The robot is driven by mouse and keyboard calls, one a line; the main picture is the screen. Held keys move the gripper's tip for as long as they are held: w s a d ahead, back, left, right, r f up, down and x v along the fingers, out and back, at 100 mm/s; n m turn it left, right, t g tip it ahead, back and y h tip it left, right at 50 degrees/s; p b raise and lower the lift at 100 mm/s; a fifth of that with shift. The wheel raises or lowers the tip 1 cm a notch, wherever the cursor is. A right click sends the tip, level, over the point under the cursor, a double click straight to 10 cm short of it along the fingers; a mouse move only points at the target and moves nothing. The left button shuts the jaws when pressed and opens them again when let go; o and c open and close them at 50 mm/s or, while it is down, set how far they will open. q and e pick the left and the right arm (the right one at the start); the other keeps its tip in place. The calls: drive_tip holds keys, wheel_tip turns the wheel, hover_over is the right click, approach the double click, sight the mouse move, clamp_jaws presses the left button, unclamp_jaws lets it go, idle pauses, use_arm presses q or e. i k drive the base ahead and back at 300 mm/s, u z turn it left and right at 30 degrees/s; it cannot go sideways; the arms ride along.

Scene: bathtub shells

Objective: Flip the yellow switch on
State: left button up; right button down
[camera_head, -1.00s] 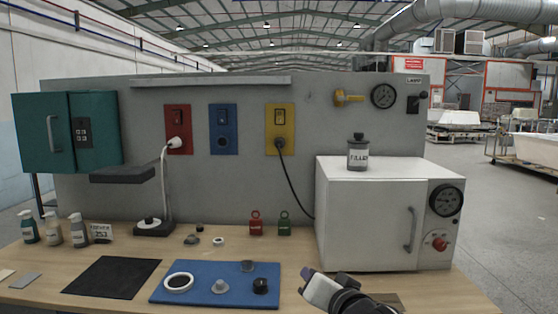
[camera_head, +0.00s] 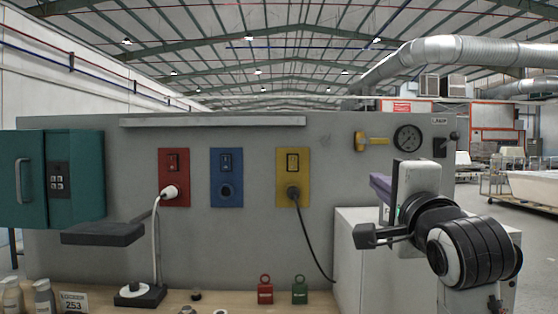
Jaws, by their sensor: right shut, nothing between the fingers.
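The yellow switch plate (camera_head: 282,178) is mounted on the grey panel, right of the blue plate. Its dark-framed rocker switch (camera_head: 293,161) is in the upper half; its on or off position is too small to tell. A black plug (camera_head: 293,192) sits in the socket below it, with a black cable running down to the right. My right gripper (camera_head: 361,236) is shut and empty, to the right of the yellow plate and lower than it, apart from it. My left gripper is not in view.
A red plate (camera_head: 165,188) with a white plug and a blue plate (camera_head: 226,200) are left of the yellow one. A shelf (camera_head: 215,121) juts out above the plates.

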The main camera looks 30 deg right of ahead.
sight(293, 159)
drive_tip(key=i, duration=0.9)
